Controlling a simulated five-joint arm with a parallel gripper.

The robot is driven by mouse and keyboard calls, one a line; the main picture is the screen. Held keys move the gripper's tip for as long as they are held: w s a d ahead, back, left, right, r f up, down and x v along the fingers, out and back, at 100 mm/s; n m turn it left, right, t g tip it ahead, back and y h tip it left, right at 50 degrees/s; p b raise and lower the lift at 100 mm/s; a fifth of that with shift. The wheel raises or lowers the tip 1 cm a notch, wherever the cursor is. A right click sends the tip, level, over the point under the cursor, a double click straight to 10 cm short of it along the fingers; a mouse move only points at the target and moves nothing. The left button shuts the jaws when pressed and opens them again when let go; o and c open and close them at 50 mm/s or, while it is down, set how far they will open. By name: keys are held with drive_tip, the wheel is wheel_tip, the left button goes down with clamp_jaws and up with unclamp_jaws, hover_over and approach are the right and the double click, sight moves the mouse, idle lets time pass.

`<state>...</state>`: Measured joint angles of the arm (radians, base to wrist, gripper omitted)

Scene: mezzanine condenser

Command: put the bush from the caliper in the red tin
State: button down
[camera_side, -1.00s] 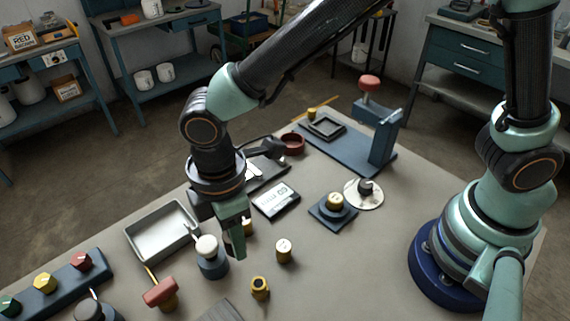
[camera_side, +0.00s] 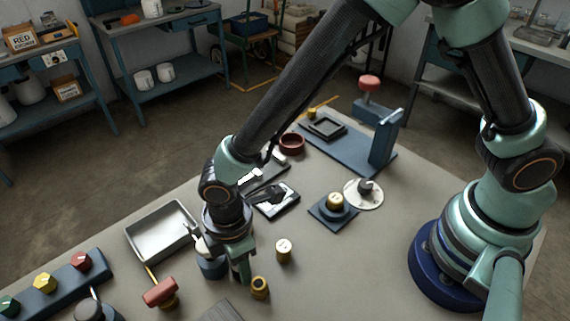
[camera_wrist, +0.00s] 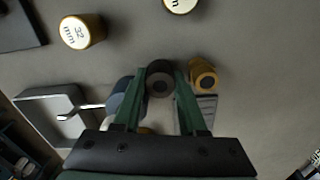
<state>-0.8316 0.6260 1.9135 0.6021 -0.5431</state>
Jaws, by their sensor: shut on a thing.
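My gripper (camera_side: 242,268) is low over the front middle of the table. In the wrist view its green fingers (camera_wrist: 160,108) are shut on a dark grey round bush (camera_wrist: 160,70) with a hole in its end. The side view hides this bush behind the fingers. A brass-yellow bush with a dark hole (camera_side: 260,288) stands just right of the fingers and also shows in the wrist view (camera_wrist: 203,76). The red tin (camera_side: 292,143), a small open round bowl, stands farther back. A flat dark device with a pale face (camera_side: 284,205) may be the caliper; its reading is illegible.
A yellow bush with a pale marked top (camera_side: 283,250) stands right of my gripper; another (camera_side: 335,201) is on a blue pad. A grey tray (camera_side: 160,232) and a blue pot (camera_side: 211,268) are left. A blue stand (camera_side: 383,140) is right of the tin.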

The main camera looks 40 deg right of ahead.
drive_tip(key=shift+f, duration=0.15)
drive_tip(key=c, duration=0.7)
unclamp_jaws()
drive_tip(key=shift+c, duration=0.2)
wheel_tip(320, 180, up, 12)
drive_tip(key=w+d+r+m+t, duration=0.1)
drive_tip(key=d+r+m, duration=0.2)
drive_tip(key=d, duration=0.4)
drive_tip(key=w+d+r+m+t, duration=0.1)
drive_tip(key=d+r+m, duration=0.3)
drive_tip(key=d, duration=0.3)
drive_tip(key=w+d+r+m+t+y, duration=0.1)
drive_tip(key=w+d+r+m, duration=0.1)
drive_tip(key=d, duration=0.5)
wheel_tip(320, 180, up, 2)
drive_tip(key=shift+d+m+t, duration=0.25)
drive_tip(key=shift+m+t, duration=0.15)
drive_tip(key=shift+m, duration=0.5)
drive_tip(key=shift+o, duration=0.3)
drive_tip(key=s+d+r+m+t+h, duration=0.1)
drive_tip(key=s+d+m, duration=0.1)
drive_tip(key=d+m, duration=0.3)
drive_tip(key=d, duration=0.3)
drive_tip(key=shift+s+r+t, duration=0.15)
drive_tip(key=shift+s+t, duration=0.1)
drive_tip(key=shift+t, duration=0.15)
